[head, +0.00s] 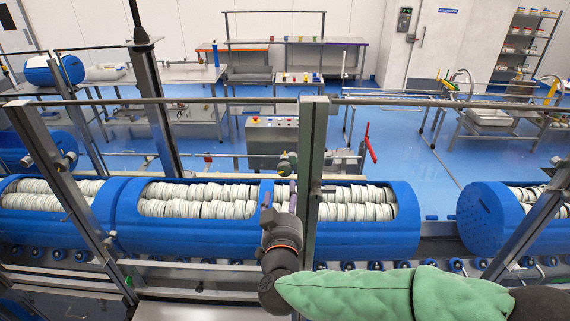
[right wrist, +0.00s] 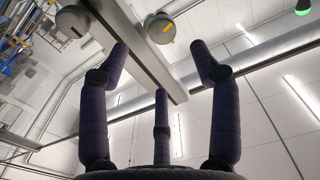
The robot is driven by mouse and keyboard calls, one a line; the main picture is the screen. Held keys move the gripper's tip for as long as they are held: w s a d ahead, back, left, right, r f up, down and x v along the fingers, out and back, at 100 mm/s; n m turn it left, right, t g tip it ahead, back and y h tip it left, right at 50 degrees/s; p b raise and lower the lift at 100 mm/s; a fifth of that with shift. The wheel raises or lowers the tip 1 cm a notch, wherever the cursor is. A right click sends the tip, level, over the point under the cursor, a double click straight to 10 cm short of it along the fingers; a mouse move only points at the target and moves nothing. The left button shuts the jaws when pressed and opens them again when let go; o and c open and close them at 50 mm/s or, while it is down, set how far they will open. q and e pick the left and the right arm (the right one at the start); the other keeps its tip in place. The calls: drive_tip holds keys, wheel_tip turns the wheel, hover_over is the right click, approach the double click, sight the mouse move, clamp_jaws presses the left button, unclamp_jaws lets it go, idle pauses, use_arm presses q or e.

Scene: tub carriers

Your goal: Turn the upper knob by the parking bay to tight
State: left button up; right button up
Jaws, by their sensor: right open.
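A grey-green round knob (head: 287,163) sits on the steel post (head: 313,140) in the middle of the head view, just above my right gripper (head: 279,195). The gripper's dark fingers point up, open and empty, close beside the post. In the right wrist view the open fingers (right wrist: 160,62) spread below two round grey knobs, one at the left (right wrist: 72,20) and one nearer the middle (right wrist: 160,27). The fingers look apart from both. I cannot tell which knob is the upper one, nor read their settings. My left gripper is not in view.
Blue tub carriers (head: 165,245) with rows of pale discs stand behind the post. A rail (head: 200,101) crosses at post-top height. Another post (head: 65,200) stands left. A red lever (head: 370,145) is beyond the carriers. The blue floor (head: 420,180) behind is partly clear.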

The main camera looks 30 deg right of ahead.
sight(285, 174)
drive_tip(key=p+x, duration=0.1)
drive_tip(key=x, duration=0.9)
drive_tip(key=shift+w+d+f, duration=0.1)
drive_tip(key=shift+w, duration=0.25)
drive_tip(key=shift+s+f, duration=0.1)
drive_tip(key=c, duration=1.1)
